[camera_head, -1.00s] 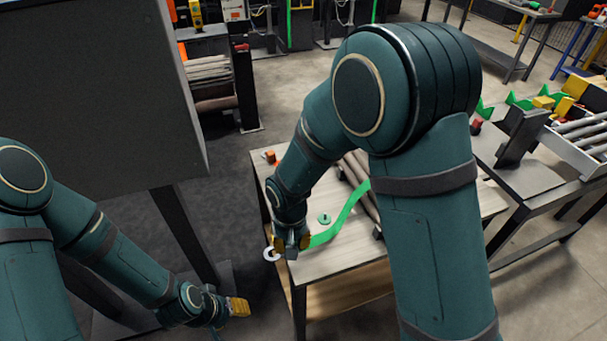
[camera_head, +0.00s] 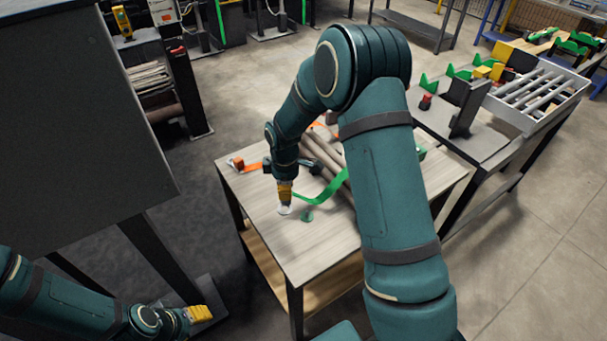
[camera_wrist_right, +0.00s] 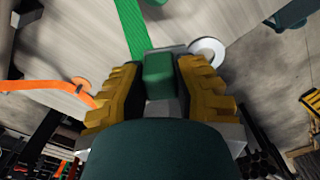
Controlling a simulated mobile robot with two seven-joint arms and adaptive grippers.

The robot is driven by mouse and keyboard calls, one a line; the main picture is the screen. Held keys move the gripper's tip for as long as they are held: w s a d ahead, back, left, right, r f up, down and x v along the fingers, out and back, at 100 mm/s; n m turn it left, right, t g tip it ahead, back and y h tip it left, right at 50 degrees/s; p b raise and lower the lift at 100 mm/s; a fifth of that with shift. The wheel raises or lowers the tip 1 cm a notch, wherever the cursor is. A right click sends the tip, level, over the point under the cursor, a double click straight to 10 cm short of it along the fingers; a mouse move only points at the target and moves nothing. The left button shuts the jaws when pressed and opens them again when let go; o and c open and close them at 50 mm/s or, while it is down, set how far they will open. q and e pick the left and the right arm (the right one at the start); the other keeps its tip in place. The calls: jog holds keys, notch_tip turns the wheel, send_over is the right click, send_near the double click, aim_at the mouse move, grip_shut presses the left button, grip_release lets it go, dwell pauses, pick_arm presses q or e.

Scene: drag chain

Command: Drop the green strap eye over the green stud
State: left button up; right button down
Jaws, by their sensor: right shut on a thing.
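The green strap (camera_head: 327,188) runs from the log bundle to my right gripper (camera_head: 285,198), over the table's left part. In the right wrist view, the yellow fingers (camera_wrist_right: 160,88) are shut on the green block (camera_wrist_right: 160,76) at the strap's end. The pale strap eye (camera_head: 284,210) sticks out beyond the fingers and also shows in the wrist view (camera_wrist_right: 208,51). The green stud (camera_head: 306,217) stands on the tabletop just right of the eye in the head view, apart from it. My left gripper (camera_head: 201,314) is low at the left, its finger gap unclear.
The wooden table (camera_head: 330,244) is bare toward the front. An orange strap (camera_head: 250,167) with a red-orange block (camera_head: 238,163) lies at its back left. Logs (camera_head: 322,150) lie behind the green strap. A dark panel (camera_head: 75,100) stands at left, and a bench with a roller tray (camera_head: 535,95) at right.

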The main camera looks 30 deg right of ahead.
jog(key=w+d+n, duration=0.1)
jog(key=d+n, duration=0.2)
jog(key=d, duration=0.3)
jog(key=shift+w, duration=0.1)
jog(key=shift+f+b, duration=2.75)
jog(key=shift+f, duration=1.45)
jog(key=c, duration=0.8)
grip_release()
jog(key=shift+o, duration=0.2)
